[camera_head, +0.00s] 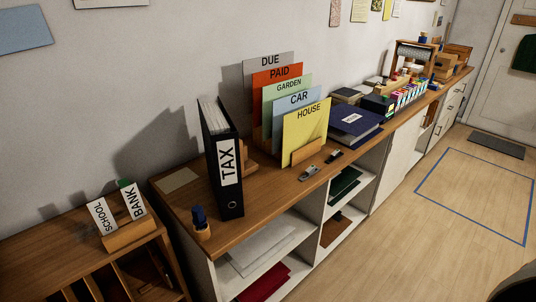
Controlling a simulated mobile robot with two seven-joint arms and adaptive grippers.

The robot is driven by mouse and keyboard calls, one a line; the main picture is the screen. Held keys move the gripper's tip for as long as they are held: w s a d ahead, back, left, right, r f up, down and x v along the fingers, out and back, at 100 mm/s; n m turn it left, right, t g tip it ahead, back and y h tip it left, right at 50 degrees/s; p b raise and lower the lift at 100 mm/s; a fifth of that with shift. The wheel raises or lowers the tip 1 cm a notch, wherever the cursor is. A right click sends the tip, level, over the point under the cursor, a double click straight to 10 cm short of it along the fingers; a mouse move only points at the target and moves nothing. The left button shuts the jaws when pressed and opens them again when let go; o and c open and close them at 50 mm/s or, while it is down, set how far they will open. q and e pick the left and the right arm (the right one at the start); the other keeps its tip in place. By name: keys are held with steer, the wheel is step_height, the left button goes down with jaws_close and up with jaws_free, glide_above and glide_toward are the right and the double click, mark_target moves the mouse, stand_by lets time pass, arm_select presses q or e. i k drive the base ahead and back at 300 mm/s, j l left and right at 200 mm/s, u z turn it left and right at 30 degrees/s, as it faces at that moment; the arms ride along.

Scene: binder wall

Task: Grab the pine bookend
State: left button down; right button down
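A light wood piece (249,148), which looks like the pine bookend, stands on the wooden counter just behind and to the right of the black TAX binder (222,160). The binder stands upright and hides part of it, so I cannot tell whether they touch. Neither of my grippers can be made out in the head view.
Coloured folders stand in a wooden holder (308,152) right of the binder. A stamp (200,222) stands near the counter's front left corner. Small dark items (309,172) lie in front of the folders. A lower desk (60,245) holds SCHOOL and BANK cards. Open floor (400,240) lies right.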

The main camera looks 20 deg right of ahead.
mark_target(248, 166)
steer(key=l+z, duration=0.25)
steer(key=l, duration=0.15)
steer(key=i+l, duration=0.25)
steer(key=l, duration=0.15)
steer(key=i+l, duration=0.3)
steer(key=l, duration=0.15)
